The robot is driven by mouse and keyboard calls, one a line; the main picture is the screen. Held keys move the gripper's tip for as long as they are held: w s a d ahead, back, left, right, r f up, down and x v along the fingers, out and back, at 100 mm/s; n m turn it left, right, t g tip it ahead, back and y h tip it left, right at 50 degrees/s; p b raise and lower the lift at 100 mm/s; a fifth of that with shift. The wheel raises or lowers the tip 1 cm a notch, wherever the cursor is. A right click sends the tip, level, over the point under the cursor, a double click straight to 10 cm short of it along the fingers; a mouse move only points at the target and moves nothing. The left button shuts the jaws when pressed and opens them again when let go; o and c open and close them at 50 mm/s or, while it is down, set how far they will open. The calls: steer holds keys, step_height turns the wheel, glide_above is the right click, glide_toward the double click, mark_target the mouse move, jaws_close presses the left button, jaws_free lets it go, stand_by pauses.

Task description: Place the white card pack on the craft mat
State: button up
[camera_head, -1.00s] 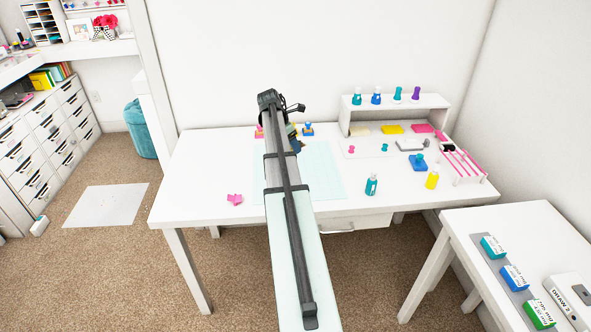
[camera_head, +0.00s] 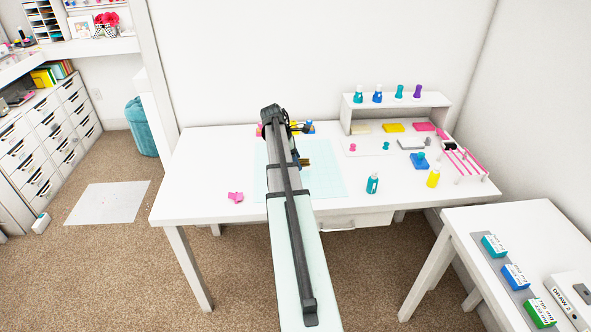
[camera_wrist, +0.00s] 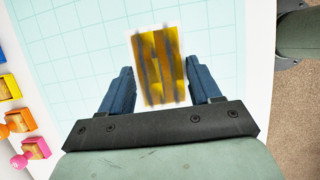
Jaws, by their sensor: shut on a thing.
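The white card pack (camera_wrist: 159,65) shows in the wrist view as a small block with thin white edges and a yellow-brown striped face. My gripper (camera_wrist: 160,78) is shut on it, one dark blue finger on each side. The pale aqua gridded craft mat (camera_wrist: 75,35) lies behind and beneath the pack in that view. In the head view the craft mat (camera_head: 325,170) lies on the white table, partly hidden by my arm. The held pack shows there only as a small brownish patch (camera_head: 304,162) over the mat. I cannot tell whether it touches the mat.
Several coloured stamps (camera_wrist: 10,88) stand left of the mat in the wrist view.

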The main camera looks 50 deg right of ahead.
steer(key=shift+f, duration=2.3)
steer(key=shift+f, duration=0.1)
steer(key=o, duration=1.2)
steer(key=shift+c, duration=0.2)
steer(key=v, duration=1.2)
